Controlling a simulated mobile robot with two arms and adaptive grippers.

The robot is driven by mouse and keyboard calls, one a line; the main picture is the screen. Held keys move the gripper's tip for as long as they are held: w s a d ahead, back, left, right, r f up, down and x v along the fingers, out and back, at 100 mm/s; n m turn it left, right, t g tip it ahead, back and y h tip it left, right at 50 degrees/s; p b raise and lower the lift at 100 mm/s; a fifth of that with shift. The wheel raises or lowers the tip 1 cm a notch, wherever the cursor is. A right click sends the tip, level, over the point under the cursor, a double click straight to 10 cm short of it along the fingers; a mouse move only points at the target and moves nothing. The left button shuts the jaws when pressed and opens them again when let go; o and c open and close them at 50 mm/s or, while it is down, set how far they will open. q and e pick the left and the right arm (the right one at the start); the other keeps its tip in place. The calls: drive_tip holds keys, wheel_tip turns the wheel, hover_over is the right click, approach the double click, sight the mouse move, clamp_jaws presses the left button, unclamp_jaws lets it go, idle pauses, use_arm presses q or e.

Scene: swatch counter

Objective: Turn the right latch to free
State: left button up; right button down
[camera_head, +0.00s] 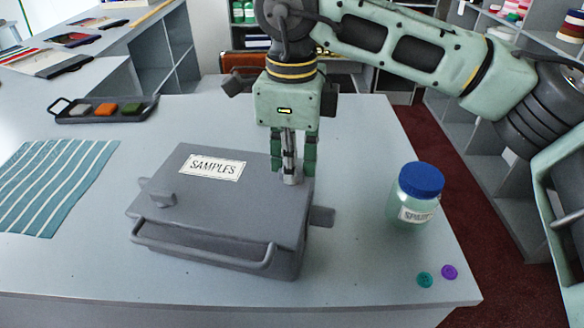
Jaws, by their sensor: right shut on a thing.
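The grey box with the SAMPLES label (212,167) sits on the counter, its lid down and a bar handle (203,250) along its front. My right gripper (292,178) points straight down at the right part of the lid, shut on the right latch. The fingers hide most of that latch, so I cannot tell which way it is turned. A grey tab (321,216) sticks out from the box's right side. My left gripper is not in view.
A jar with a blue lid (420,180) stands right of the box, with a teal button (425,280) and a purple button (449,272) near the counter's edge. A striped teal cloth (52,185) and a black swatch tray (103,110) lie to the left.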

idle(0.3)
drive_tip(key=c, duration=1.8)
unclamp_jaws()
drive_tip(key=shift+c, duration=0.2)
wheel_tip(320, 180, up, 12)
